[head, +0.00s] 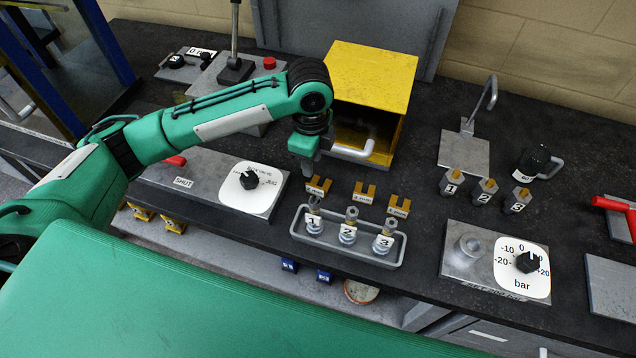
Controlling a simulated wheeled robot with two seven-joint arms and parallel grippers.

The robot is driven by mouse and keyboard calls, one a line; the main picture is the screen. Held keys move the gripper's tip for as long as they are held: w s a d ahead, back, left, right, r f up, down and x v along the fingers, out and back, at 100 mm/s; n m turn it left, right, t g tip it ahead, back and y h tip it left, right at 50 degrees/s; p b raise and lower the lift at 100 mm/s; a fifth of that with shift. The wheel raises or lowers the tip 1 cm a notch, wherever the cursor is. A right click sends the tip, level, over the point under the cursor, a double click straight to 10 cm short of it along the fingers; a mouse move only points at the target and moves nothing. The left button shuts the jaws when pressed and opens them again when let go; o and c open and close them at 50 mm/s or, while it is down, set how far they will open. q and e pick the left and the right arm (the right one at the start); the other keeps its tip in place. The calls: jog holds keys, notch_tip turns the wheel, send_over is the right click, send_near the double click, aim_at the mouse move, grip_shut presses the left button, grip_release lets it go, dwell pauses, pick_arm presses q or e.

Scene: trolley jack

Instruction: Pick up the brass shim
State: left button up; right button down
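Three brass-coloured, fork-shaped shims stand in a row on the dark bench behind the grey tray: a left one (318,186), a middle one (365,193) and a right one (399,206). Each has a small label too fine to read for sure. My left gripper (306,168) points down above and just behind the left shim, apart from it as far as I can see. Its fingers are seen nearly edge-on, so the gap between them is unclear. My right gripper is out of view.
The grey tray (296,224) holds three numbered fittings. A yellow open-fronted box (372,75) with a grey handle stands behind the shims. A SHUT plate with a dial (250,180) lies left; a bar gauge plate (522,268) and numbered brass-topped pieces (485,190) are right.

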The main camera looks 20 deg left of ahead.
pick_arm(q)
send_over(313, 191)
jog(key=f, duration=0.5)
jog(key=shift+w+a, duration=0.1)
jog(key=shift+w, duration=0.3)
jog(key=shift+s+f+p, duration=0.15)
jog(key=shift+p, duration=0.3)
jog(key=shift+s+f+p, duration=0.1)
jog(key=shift+f+p, duration=0.65)
jog(key=shift+f, duration=1.65)
grip_shut()
